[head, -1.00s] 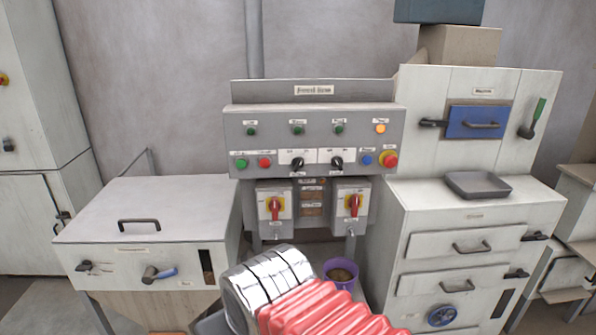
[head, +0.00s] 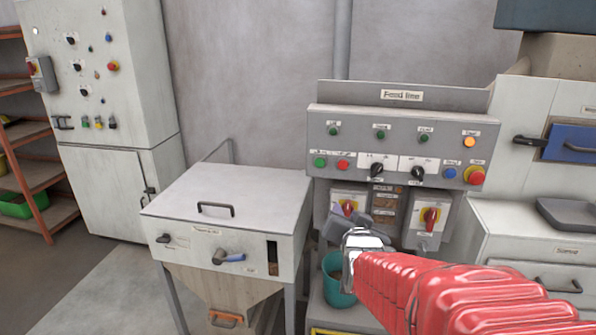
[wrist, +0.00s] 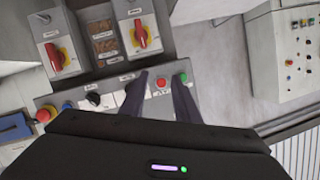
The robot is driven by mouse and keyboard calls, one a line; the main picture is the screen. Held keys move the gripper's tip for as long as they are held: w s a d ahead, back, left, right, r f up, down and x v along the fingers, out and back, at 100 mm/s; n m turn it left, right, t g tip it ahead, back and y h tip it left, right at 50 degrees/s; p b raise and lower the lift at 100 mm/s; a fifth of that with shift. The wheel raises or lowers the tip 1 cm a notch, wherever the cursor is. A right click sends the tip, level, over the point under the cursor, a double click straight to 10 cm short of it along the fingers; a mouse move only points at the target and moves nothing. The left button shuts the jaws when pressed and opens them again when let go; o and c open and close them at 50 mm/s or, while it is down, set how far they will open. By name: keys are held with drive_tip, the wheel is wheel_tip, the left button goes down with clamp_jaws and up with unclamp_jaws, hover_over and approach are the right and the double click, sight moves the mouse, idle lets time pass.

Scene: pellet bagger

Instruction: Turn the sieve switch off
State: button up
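The grey feed line panel (head: 340,121) is at the centre right of the head view. It carries a left black selector knob (head: 377,168) and a right one (head: 417,172). Below are two red-on-yellow rotary switches, left (head: 348,208) and right (head: 430,219). The small labels are too blurred to tell which is the sieve switch. My gripper (head: 345,222) is in front of the panel, partly covering the left rotary switch box. In the upside-down wrist view, my open gripper (wrist: 160,78) has the red button (wrist: 162,83) showing between its fingers; one finger partly hides a selector knob.
A white hopper cabinet (head: 235,190) stands left of the panel. A teal bucket (head: 335,287) sits below my gripper. A drawer cabinet (head: 520,250) with a grey tray (head: 570,214) stands at right. A tall control cabinet (head: 110,190) is at far left. Open floor lies before it.

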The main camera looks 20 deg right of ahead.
drive_tip(key=d+r+m+t+h, duration=0.1)
drive_tip(key=d+r+m+h, duration=0.1)
drive_tip(key=d, duration=0.7)
drive_tip(key=shift+s+m+h, duration=0.3)
drive_tip(key=shift+m+h, duration=0.5)
drive_tip(key=shift+h, duration=0.3)
